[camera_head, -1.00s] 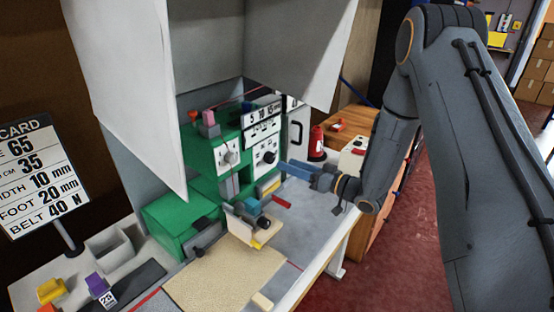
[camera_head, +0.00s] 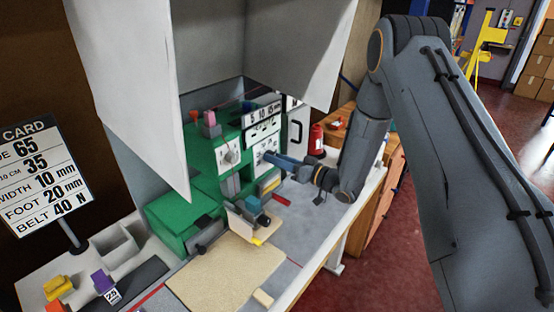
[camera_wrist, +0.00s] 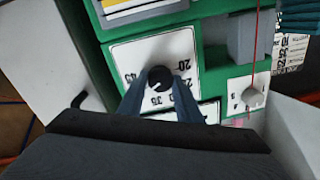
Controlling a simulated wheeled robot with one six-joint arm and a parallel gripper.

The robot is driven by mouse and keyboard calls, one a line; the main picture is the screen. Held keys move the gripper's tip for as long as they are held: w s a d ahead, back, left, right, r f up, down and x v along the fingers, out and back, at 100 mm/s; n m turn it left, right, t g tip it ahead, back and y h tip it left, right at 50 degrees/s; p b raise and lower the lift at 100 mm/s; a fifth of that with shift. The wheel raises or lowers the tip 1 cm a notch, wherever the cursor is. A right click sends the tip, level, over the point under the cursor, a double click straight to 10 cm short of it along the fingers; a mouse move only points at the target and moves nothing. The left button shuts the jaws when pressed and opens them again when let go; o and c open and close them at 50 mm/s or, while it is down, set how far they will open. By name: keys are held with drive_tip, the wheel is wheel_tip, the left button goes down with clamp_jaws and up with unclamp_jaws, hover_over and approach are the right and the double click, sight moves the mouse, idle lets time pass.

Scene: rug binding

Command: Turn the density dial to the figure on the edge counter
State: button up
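The density dial is a black round knob (camera_wrist: 160,78) on a white plate (camera_wrist: 125,60) printed with figures such as 20, 35 and 45. The plate is on the green machine (camera_head: 168,222). My gripper (camera_wrist: 160,84) has its two blue fingers on either side of the knob, apart, with the knob between their tips. A narrow gap seems to show beside it; firm contact cannot be told. In the head view my gripper (camera_head: 268,157) reaches the machine's front from the right and covers the dial. The knob's pointer is too small to read. I cannot make out the edge counter's figure.
A job card (camera_head: 38,175) reading 65, 35, 10 mm, 20 mm and 40 N stands at left. A beige rug piece (camera_head: 225,275) lies in front. A red bottle (camera_head: 316,140) stands behind my gripper.

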idle(0.3)
drive_tip(key=n+b, duration=0.6)
drive_tip(key=n, duration=0.1)
drive_tip(key=n+b, duration=0.6)
drive_tip(key=n, duration=0.2)
drive_tip(key=n+h+b, duration=0.1)
drive_tip(key=n+b, duration=0.5)
drive_tip(key=n, duration=0.1)
drive_tip(key=shift+s+a+f+n+t, duration=0.1)
drive_tip(key=shift+s+a+n+t, duration=0.05)
drive_tip(key=shift+s+n+t, duration=0.2)
idle(0.5)
drive_tip(key=o, duration=1)
drive_tip(key=shift+w, duration=0.1)
drive_tip(key=b+v, duration=0.1)
drive_tip(key=v, duration=0.7)
drive_tip(key=shift+a, duration=0.1)
